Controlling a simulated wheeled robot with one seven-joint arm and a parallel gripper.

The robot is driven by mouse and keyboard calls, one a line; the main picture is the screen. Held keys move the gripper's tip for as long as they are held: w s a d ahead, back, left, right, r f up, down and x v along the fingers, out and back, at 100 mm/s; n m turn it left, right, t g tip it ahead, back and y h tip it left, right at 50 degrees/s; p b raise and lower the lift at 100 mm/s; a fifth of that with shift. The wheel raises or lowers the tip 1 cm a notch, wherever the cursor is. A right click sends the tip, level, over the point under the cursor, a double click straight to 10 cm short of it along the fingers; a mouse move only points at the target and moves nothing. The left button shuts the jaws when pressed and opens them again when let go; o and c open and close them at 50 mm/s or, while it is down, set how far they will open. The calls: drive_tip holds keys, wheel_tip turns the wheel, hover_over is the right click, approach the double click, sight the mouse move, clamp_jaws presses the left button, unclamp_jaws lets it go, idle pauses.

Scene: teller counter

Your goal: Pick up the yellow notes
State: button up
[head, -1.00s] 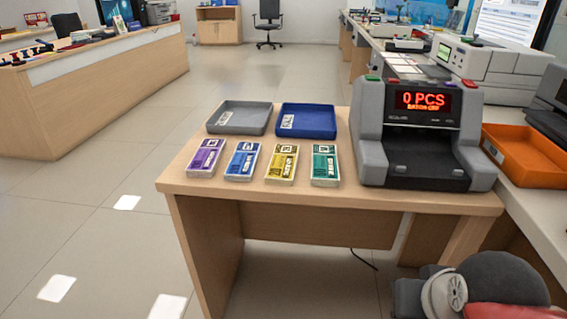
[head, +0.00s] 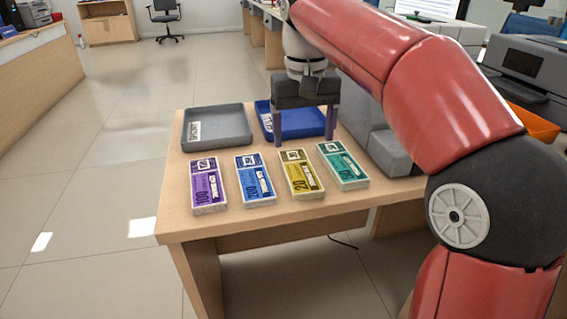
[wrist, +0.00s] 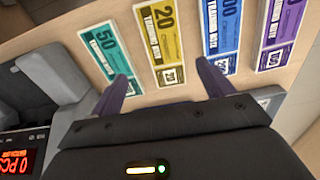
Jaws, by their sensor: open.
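The yellow notes (head: 302,176) are a flat stack marked 20, lying on the small wooden table between the blue and the green stacks. In the wrist view the yellow notes (wrist: 163,42) lie beyond my gripper, between its two fingers. My gripper (head: 304,142) is open and empty. It points down above the table, behind the yellow notes and in front of the blue tray. In the wrist view its purple fingers (wrist: 166,80) are spread wide and touch no notes.
Purple notes (head: 208,186), blue notes (head: 255,180) and green notes (head: 342,166) lie in the same row. A grey tray (head: 222,114) and a blue tray (head: 262,119) stand behind. The grey counting machine (head: 388,152) stands right, partly hidden by my arm.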

sight(299, 169)
drive_tip(key=shift+w+a, duration=0.2)
drive_tip(key=shift+w, duration=0.1)
drive_tip(key=shift+f, duration=0.3)
drive_tip(key=f, duration=0.2)
drive_tip(key=f+b, duration=0.1)
drive_tip(key=f, duration=0.1)
drive_tip(key=f+b, duration=0.1)
drive_tip(key=f, duration=0.2)
drive_tip(key=shift+s+a, duration=0.1)
drive_tip(key=shift+s, duration=0.2)
drive_tip(key=c, duration=1.1)
drive_tip(key=shift+r, duration=0.15)
